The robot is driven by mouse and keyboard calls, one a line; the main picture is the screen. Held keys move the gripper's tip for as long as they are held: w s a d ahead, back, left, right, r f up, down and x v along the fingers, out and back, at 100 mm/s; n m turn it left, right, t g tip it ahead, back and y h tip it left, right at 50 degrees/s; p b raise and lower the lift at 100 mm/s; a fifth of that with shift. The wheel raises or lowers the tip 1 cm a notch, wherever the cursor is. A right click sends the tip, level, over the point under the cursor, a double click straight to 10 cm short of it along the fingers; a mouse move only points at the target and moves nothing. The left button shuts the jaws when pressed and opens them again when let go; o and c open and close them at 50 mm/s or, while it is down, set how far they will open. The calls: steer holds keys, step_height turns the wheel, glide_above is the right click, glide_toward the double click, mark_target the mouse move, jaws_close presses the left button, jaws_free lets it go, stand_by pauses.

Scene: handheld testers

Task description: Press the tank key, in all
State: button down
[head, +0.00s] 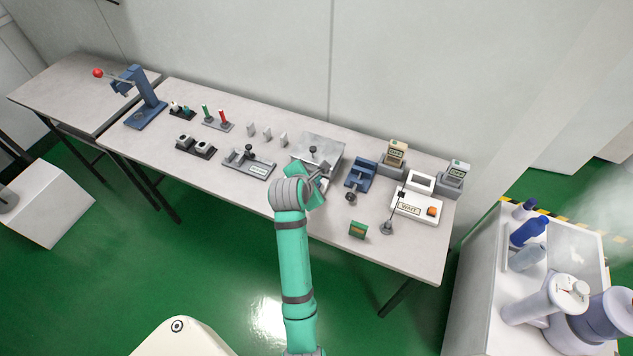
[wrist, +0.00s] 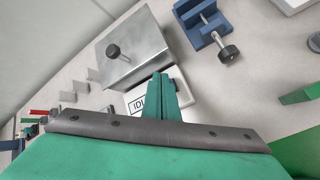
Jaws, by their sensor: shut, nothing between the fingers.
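The tank (head: 322,148) is a grey metal box with a black knob on its lid, at the middle of the bench. In the wrist view, the tank (wrist: 148,42) lies just beyond my fingers. A white strip (wrist: 139,103) along its front bears a label whose visible letters read "IDL"; the rest is behind my fingers. My gripper (head: 324,174) is over the front of the tank. In the wrist view, my gripper (wrist: 160,76) is shut and empty, its tips over the white strip. A small dark patch shows beside the tips; I cannot tell whether it is the key or whether they touch it.
A blue clamp-like device (head: 360,174) stands right of the tank. Further right is a white unit (head: 408,210) marked "WAIT" with an orange button. A green block (head: 357,230) lies near the bench's front edge. A grey fixture (head: 249,164) stands left of my gripper.

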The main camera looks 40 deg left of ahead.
steer(key=shift+f, duration=0.5)
stand_by(0.8)
steer(key=shift+r, duration=0.95)
steer(key=shift+r, duration=2.5)
